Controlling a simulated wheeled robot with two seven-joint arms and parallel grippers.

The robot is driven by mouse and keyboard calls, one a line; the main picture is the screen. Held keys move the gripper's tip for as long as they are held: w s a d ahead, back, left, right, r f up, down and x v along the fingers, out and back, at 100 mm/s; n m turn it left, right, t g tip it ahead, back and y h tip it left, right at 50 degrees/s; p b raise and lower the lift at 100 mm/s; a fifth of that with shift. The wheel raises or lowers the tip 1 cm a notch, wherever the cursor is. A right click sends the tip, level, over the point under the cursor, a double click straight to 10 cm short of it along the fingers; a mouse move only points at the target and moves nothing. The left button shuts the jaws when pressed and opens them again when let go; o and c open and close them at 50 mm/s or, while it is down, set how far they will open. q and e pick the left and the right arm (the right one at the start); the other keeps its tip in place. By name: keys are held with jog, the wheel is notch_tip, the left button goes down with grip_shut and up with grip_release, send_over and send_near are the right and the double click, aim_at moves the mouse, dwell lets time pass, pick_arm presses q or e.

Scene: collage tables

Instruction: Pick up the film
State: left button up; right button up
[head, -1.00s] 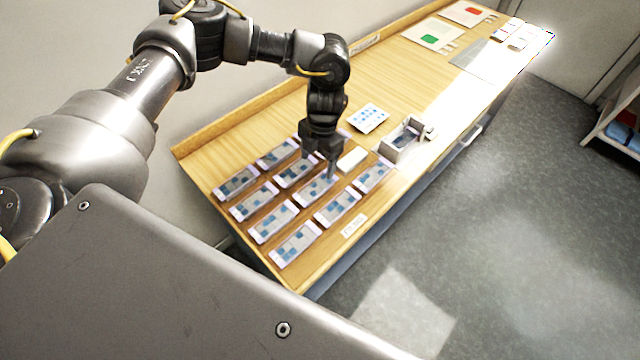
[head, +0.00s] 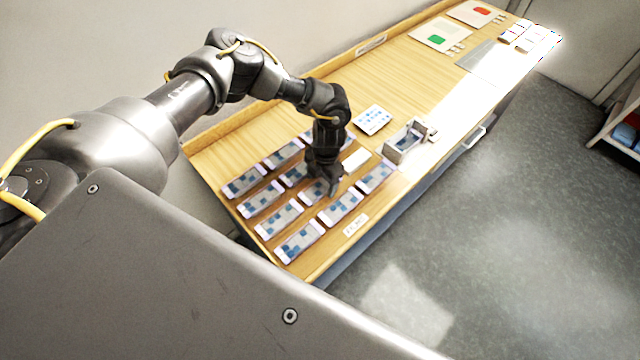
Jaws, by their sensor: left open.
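Several flat pale cards with blue patches lie in rows on the wooden table, and I cannot tell which of them is the film. My left gripper (head: 328,190) is open and points down over one middle card (head: 312,194), partly hiding it. I cannot tell whether the fingers touch this card. Beside it are a front card (head: 341,208), a card to the right (head: 375,177) and a nearest card (head: 300,241). My right gripper is not in view.
A small white block (head: 356,159) lies just right of the gripper. Behind are a blue-dotted sheet (head: 371,120) and a metal holder (head: 402,145). Sheets with a green patch (head: 437,40) and a red patch (head: 482,11) lie at the far end. The table's middle is clear.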

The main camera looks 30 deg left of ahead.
aim_at(322, 185)
pick_arm(q)
jog(key=shift+c, duration=0.3)
jog(key=c, duration=1)
jog(key=shift+r, duration=0.15)
jog(key=shift+r, duration=0.25)
notch_tip(322, 185, up, 2)
jog(key=shift+r+b, duration=0.2)
jog(key=shift+b, duration=0.3)
jog(key=s+d+r+b, duration=0.1)
jog(key=s+d+r, duration=0.1)
jog(key=s+r, duration=0.1)
jog(key=s+d+r+b, duration=0.2)
jog(key=s+r, duration=0.1)
jog(key=s, duration=0.2)
jog(key=s+d+r+b, duration=0.1)
jog(key=s+d+r, duration=0.1)
jog(key=s+r, duration=0.1)
jog(key=shift+s+d+r+b, duration=0.3)
jog(key=shift+s+d+r, duration=0.1)
jog(key=shift+s, duration=0.25)
